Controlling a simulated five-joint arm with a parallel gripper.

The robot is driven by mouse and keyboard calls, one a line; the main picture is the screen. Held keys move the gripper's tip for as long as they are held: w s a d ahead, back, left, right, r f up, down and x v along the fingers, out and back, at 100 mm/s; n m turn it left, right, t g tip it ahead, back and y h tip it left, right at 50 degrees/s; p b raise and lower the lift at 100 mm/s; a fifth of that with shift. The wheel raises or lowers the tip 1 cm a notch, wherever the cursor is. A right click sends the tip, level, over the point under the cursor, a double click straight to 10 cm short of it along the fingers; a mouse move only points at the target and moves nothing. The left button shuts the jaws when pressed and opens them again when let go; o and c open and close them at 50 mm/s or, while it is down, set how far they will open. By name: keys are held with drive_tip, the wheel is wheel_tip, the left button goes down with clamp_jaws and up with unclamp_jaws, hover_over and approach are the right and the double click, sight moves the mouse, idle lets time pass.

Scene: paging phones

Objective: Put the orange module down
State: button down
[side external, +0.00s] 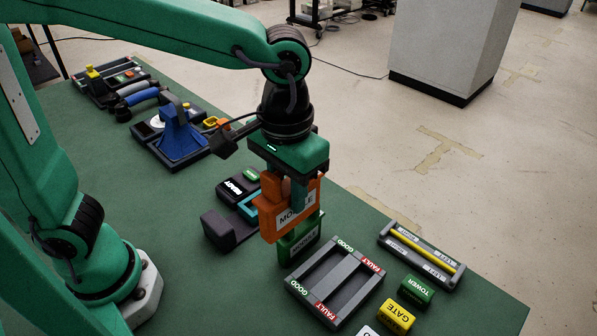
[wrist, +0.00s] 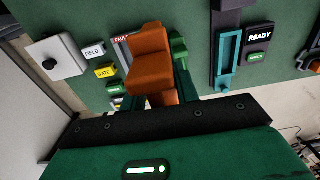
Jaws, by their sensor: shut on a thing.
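My gripper (side external: 288,190) is shut on the orange module (side external: 268,218), a block with a white label, and holds it upright. In the wrist view the orange module (wrist: 150,62) sits between my two fingers (wrist: 155,86). A green module (side external: 300,242) with a white label stands just behind and below it in the side view, partly hidden. I cannot tell whether the two touch. A grey tray (side external: 319,275) with two long slots and GOOD and FAULT labels lies to the right of the green module, largely hidden in the wrist view.
A dark stand (side external: 219,232) with a teal frame and a READY block (side external: 240,187) is left of the modules. A rack with a yellow bar (side external: 422,252), a green TOWER block (side external: 416,290) and a yellow GATE block (side external: 396,317) lie right. A blue holder (side external: 181,142) stands farther back.

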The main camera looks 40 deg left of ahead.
drive_tip(key=s+d, duration=0.6)
drive_tip(key=d, duration=0.2)
wheel_tip(320, 180, down, 6)
drive_tip(key=w+a+f, duration=0.4)
drive_tip(key=w+f, duration=0.2)
drive_tip(key=w, duration=0.5)
drive_tip(key=shift+a+f, duration=0.2)
drive_tip(key=shift+f, duration=0.1)
drive_tip(key=shift+f, duration=0.1)
drive_tip(key=shift+f, duration=1.95)
drive_tip(key=shift+f, duration=0.1)
drive_tip(key=c, duration=1.1)
unclamp_jaws()
drive_tip(key=shift+o, duration=0.2)
